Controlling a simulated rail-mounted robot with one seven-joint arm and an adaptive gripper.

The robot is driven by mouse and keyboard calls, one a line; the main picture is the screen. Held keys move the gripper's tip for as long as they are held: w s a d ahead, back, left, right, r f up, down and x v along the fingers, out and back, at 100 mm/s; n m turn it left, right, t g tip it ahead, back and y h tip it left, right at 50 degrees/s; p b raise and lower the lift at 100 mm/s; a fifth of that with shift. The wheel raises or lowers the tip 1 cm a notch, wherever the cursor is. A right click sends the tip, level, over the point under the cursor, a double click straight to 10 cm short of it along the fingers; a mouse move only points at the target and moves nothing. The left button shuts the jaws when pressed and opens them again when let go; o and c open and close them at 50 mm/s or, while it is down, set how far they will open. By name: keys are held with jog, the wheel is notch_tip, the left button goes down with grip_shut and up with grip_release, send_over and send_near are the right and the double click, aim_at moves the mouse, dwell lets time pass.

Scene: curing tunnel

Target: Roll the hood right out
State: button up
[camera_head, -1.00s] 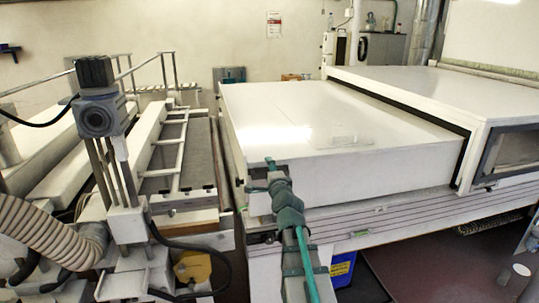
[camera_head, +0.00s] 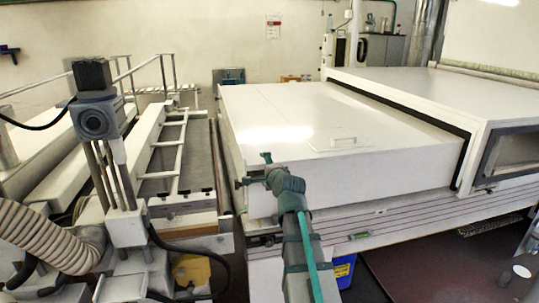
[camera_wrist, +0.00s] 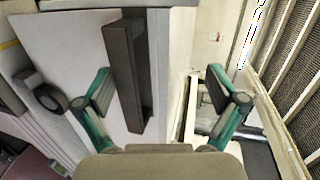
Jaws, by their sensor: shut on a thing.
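The hood (camera_head: 390,168) is a long white box with a flat top, standing well out of the larger white housing on the right in the head view. A small pale handle (camera_head: 333,143) is on its top. My gripper (camera_head: 252,170) is at the hood's near left corner. In the wrist view, a dark bar handle (camera_wrist: 126,75) stands on the hood's white end face (camera_wrist: 85,45). My green-and-black fingers (camera_wrist: 158,82) are on either side of it, the left one closer.
The white housing (camera_head: 425,90) has a dark-edged opening around the hood. A slatted base (camera_head: 400,222) runs beneath. Left of the hood is a white frame (camera_head: 165,165) beyond a narrow gap. A blue bin (camera_head: 343,270) is on the floor near my arm.

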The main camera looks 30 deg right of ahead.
jog(key=shift+s+a+r, duration=0.1)
jog(key=shift+s+r, duration=0.1)
jog(key=shift+r, duration=0.25)
jog(key=shift+s+a+r, duration=0.1)
jog(key=shift+s+r, duration=0.05)
jog(key=shift+r, duration=0.25)
jog(key=shift+s+a, duration=0.25)
jog(key=shift+s, duration=0.55)
jog(key=c, duration=0.4)
jog(key=shift+o, duration=0.2)
jog(key=s+a+b, duration=0.2)
jog(key=s+b, duration=0.1)
jog(key=s, duration=0.5)
jog(key=shift+s+f, duration=0.15)
jog(key=shift+f, duration=0.2)
jog(key=s+b, duration=0.1)
jog(key=b, duration=0.3)
jog(key=shift+s+a, duration=0.3)
jog(key=shift+s, duration=0.05)
jog(key=shift+s+r, duration=0.15)
jog(key=shift+r, duration=0.1)
jog(key=shift+f, duration=0.1)
